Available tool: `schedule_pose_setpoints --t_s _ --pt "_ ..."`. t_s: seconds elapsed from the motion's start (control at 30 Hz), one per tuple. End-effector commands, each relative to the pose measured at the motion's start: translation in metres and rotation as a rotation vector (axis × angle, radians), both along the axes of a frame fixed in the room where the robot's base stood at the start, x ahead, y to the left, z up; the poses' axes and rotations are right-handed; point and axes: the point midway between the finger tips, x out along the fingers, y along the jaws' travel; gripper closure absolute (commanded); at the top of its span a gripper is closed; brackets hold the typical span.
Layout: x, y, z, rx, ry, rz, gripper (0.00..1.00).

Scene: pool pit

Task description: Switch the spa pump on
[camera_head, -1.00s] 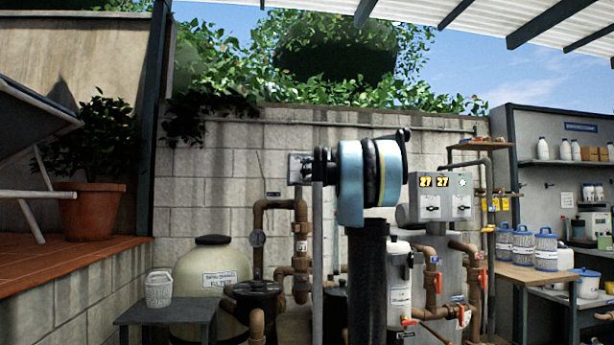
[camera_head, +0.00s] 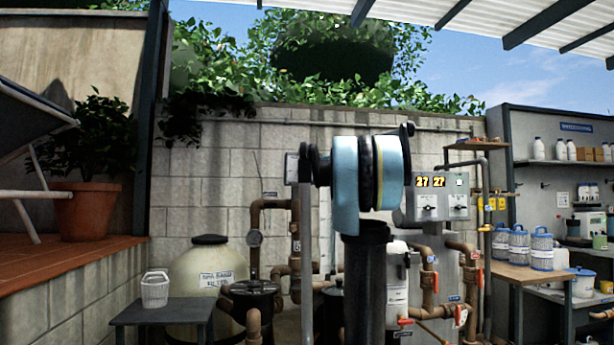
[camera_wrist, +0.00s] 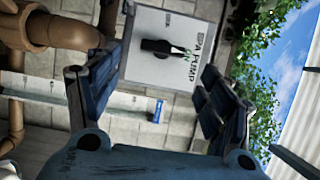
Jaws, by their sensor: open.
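The spa pump switch is a pale plate (camera_wrist: 150,70) lettered "SPA PUMP", with a black rotary knob (camera_wrist: 162,47), at the top middle of the wrist view. The lettering runs sideways there. The knob's light-marked end points right, towards the lettering and a small green mark. My gripper (camera_wrist: 163,80) is open and empty, its dark blue fingers on either side of the view. The knob lies beyond and between the fingers, apparently untouched. In the head view a small grey wall box (camera_head: 291,168) shows partly behind my arm; my gripper cannot be made out there.
Brown pipes (camera_wrist: 55,30) run close to the left finger in the wrist view. In the head view a sand filter (camera_head: 207,265) and a grey control box with two knobs (camera_head: 441,198) flank my arm. A side table (camera_head: 165,310) holds a white basket (camera_head: 155,290).

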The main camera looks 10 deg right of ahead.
Motion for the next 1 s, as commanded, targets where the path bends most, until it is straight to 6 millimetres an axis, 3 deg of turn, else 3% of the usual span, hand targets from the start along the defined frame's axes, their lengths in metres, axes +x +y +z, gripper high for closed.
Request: schedule_pose_setpoints --t_s 0.2,0.4,1.0 --pt "-0.032 -0.014 -0.001 0.0 0.0 -0.002 0.27" --pt "-0.047 -0.02 -0.001 0.0 0.001 -0.001 0.27" --pt "-0.05 -0.019 -0.003 -0.005 0.002 0.003 0.27"
